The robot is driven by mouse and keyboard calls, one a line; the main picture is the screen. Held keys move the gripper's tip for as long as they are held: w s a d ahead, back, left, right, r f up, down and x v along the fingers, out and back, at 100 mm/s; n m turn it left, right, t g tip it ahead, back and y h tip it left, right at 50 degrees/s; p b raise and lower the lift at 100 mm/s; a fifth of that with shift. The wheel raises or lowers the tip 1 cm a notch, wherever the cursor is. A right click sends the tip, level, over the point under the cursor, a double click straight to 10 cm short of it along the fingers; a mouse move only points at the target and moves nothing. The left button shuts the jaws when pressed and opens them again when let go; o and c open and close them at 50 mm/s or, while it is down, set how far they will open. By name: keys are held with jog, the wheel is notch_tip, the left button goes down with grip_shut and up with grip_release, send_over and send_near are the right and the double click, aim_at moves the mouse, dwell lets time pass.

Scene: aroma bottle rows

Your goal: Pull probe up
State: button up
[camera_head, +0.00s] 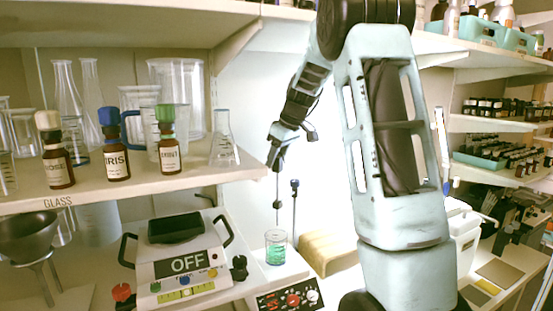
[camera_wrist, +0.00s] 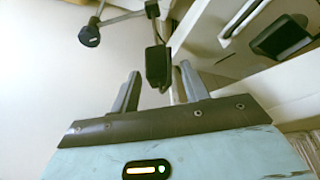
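My gripper (camera_wrist: 160,80) points down above the stirring station; in the head view it hangs (camera_head: 275,165) over the beaker. In the wrist view its two grey fingers are apart. A dark block (camera_wrist: 157,66), which looks like the top of the probe, shows between and just beyond the fingertips. A gap shows at the left finger; whether the right finger touches it I cannot tell. In the head view the thin probe (camera_head: 277,206) hangs below the gripper, above a beaker (camera_head: 276,248) of green liquid. Whether its lower end is in the liquid is unclear.
A stand rod with a blue knob (camera_head: 294,184) rises beside the beaker. A device reading OFF (camera_head: 190,264) sits to the left. A shelf of labelled bottles (camera_head: 116,155) and glassware is at the upper left.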

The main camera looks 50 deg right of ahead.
jog(key=shift+r, duration=0.1)
jog(key=shift+s+r+b, duration=0.2)
jog(key=shift+r+b, duration=0.1)
jog(key=shift+b, duration=0.05)
jog(key=shift+s+d+r+b, duration=0.2)
jog(key=shift+s+r+b, duration=0.5)
jog(key=shift+s+r, duration=0.2)
jog(key=s+d+b, duration=0.1)
jog(key=s+b, duration=0.2)
jog(key=s, duration=0.8)
jog(key=shift+d, duration=0.2)
jog(key=shift+r, duration=0.1)
